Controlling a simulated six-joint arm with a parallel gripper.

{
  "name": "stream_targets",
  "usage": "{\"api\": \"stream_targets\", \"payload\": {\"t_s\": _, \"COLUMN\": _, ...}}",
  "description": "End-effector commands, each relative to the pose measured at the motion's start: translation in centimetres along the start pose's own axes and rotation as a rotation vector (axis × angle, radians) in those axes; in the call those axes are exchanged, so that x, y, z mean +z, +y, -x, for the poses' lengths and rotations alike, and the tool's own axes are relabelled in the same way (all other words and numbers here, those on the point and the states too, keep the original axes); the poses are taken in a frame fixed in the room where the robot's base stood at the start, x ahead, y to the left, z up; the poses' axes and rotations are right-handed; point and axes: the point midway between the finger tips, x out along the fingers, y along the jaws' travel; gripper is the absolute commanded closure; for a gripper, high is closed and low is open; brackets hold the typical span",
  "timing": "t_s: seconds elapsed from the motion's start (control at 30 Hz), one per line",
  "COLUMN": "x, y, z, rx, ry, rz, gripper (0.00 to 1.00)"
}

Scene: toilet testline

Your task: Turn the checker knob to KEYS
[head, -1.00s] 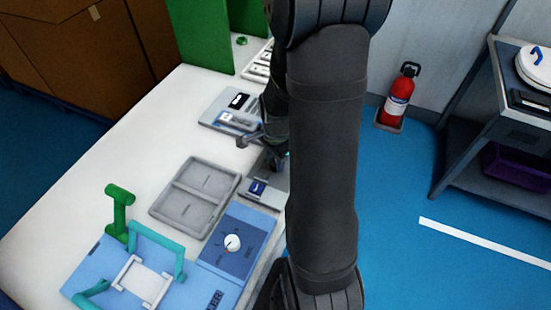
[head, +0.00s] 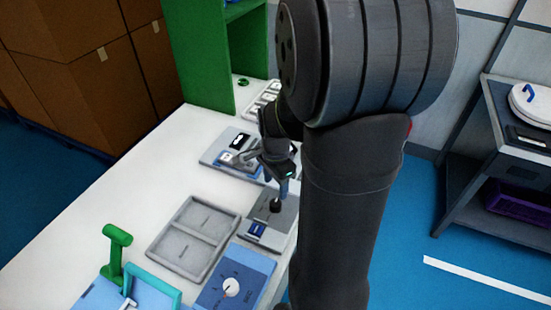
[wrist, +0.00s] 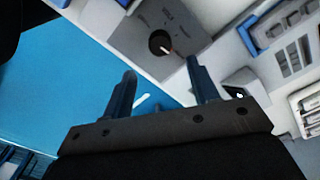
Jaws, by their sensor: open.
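A round black knob (head: 275,205) with a pale pointer line stands on a grey plate (head: 286,217) at the table's right edge. In the wrist view the knob (wrist: 158,41) lies just beyond and between my fingertips, on the grey plate (wrist: 135,45) with small printed labels too blurred to read. My gripper (head: 283,187) is above the knob, apart from it as far as I can see; it also shows in the wrist view (wrist: 161,68), open with nothing between the fingers. A second, white knob (head: 232,287) sits on a blue panel (head: 240,268) nearer the front.
A green hammer-shaped thing (head: 115,250) and a green shelf (head: 200,60) stand on the white table (head: 120,190). Free table is at the left.

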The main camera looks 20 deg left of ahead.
Motion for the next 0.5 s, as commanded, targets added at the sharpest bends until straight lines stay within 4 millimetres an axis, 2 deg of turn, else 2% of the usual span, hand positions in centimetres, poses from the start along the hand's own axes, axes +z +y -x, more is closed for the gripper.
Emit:
{"api": "stream_targets", "payload": {"t_s": 0.1, "x": -0.1, "y": -0.1, "z": 3.0, "rx": -0.007, "ry": 0.003, "rz": 0.0, "gripper": 0.46}}
{"api": "stream_targets", "payload": {"t_s": 0.3, "x": 0.0, "y": 0.0, "z": 7.0, "rx": -0.004, "ry": 0.002, "rz": 0.0, "gripper": 0.46}}
{"api": "stream_targets", "payload": {"t_s": 0.5, "x": 0.0, "y": 0.0, "z": 9.1, "rx": -0.002, "ry": 0.001, "rz": 0.0, "gripper": 0.46}}
